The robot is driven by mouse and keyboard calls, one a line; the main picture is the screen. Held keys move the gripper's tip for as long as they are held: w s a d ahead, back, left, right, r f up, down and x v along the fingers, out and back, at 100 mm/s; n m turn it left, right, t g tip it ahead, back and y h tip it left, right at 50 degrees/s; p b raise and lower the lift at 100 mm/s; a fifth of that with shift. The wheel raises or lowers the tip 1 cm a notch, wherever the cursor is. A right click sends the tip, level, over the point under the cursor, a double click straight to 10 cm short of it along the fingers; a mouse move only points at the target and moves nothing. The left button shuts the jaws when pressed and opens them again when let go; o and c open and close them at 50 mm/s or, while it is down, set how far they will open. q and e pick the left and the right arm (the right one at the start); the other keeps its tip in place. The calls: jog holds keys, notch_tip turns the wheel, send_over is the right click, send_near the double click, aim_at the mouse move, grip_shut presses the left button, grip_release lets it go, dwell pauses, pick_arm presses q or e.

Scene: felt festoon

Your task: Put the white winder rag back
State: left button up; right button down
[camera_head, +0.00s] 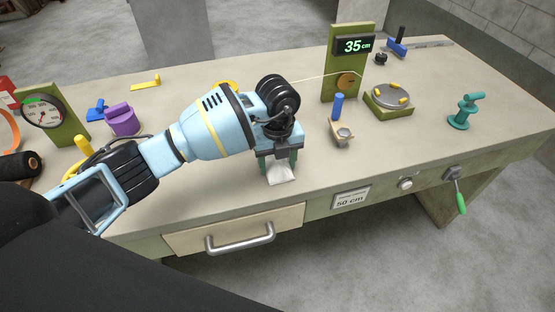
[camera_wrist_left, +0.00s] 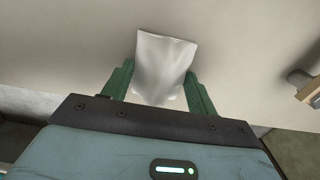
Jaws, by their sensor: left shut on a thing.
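The white winder rag (camera_head: 281,173) is a small crumpled white cloth near the front edge of the workbench. My left gripper (camera_head: 278,160) is shut on it, with green fingers on both sides. The left wrist view shows the rag (camera_wrist_left: 165,65) between the two fingers of my left gripper (camera_wrist_left: 160,88), its loose end spreading outward over the grey bench top. I cannot tell whether the rag touches the bench. My right gripper is in neither view.
A display stand reading 35 cm (camera_head: 341,75), an olive block with a round metal top (camera_head: 388,100) and a teal clamp (camera_head: 466,111) stand to the right. A drawer (camera_head: 232,232) is below the front edge.

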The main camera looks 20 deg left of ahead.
pick_arm(q)
jog(key=o, duration=0.9)
jog(key=shift+o, duration=0.2)
notch_tip(320, 180, up, 12)
jog(key=shift+r+p, duration=0.2)
jog(key=shift+p, duration=0.15)
